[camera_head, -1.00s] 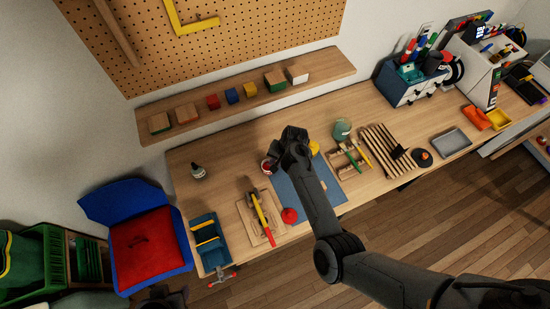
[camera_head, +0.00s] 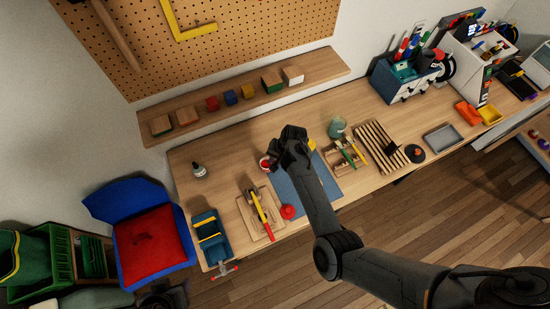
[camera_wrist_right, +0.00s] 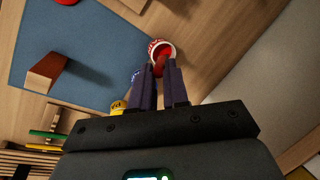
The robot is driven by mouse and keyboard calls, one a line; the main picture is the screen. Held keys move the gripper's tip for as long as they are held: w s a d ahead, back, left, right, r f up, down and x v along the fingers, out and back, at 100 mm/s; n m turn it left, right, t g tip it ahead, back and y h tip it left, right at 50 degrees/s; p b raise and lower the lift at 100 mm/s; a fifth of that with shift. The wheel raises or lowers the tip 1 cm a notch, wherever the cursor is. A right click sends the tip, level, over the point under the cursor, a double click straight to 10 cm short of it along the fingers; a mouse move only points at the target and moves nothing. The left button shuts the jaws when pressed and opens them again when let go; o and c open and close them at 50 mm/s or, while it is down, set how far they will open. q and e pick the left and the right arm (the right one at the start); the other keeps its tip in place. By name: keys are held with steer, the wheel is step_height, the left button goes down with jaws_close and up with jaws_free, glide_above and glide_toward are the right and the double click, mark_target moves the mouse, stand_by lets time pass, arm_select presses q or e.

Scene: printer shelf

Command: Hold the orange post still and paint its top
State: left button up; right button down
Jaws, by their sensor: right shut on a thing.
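My right gripper (camera_head: 284,150) is over the back left of the blue mat (camera_head: 290,188), beside a red-and-white pot (camera_head: 265,163). In the right wrist view its fingers (camera_wrist_right: 161,82) are shut on a narrow reddish-brown thing that looks like a paintbrush (camera_wrist_right: 160,66). The brush's lower end reaches into the mouth of the pot (camera_wrist_right: 168,46); most of its handle is hidden. The orange-brown post (camera_wrist_right: 48,72) stands on the mat, apart from the gripper; in the head view my right arm covers most of that area. My left gripper is not in view.
Blue (camera_wrist_right: 135,76) and yellow (camera_wrist_right: 118,107) pots stand close to the fingers. A red round object (camera_head: 288,211) is at the mat's front left. A wooden board with a yellow-and-red tool (camera_head: 259,206) lies left of it. A slatted rack (camera_head: 378,147) is right.

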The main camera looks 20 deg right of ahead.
steer(key=shift+r, duration=0.15)
steer(key=shift+r, duration=1.9)
steer(key=shift+r, duration=0.1)
